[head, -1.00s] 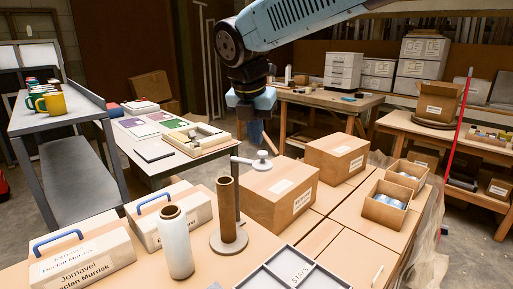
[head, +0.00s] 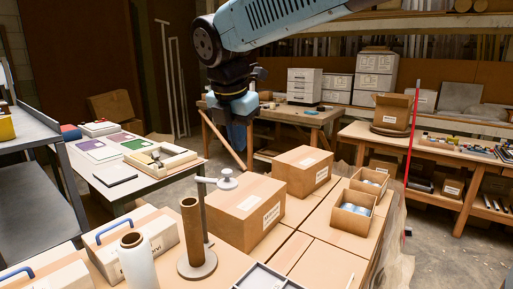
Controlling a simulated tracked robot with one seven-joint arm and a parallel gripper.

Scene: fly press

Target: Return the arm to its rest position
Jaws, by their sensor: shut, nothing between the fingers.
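My arm (head: 275,20) reaches in from the top right of the head view, above the tables. My gripper (head: 238,120) hangs at its end, pointing down, in front of the far wooden workbench. Its fingers are small and dark against the background. It is shut and holds nothing. It is clear of the cardboard boxes below it.
A table with a closed box (head: 248,212), another closed box (head: 302,170), open boxes (head: 352,222) and a brown tube on a stand (head: 194,235) lies below. A red pole (head: 411,140) stands at right. Floor shows clear at right.

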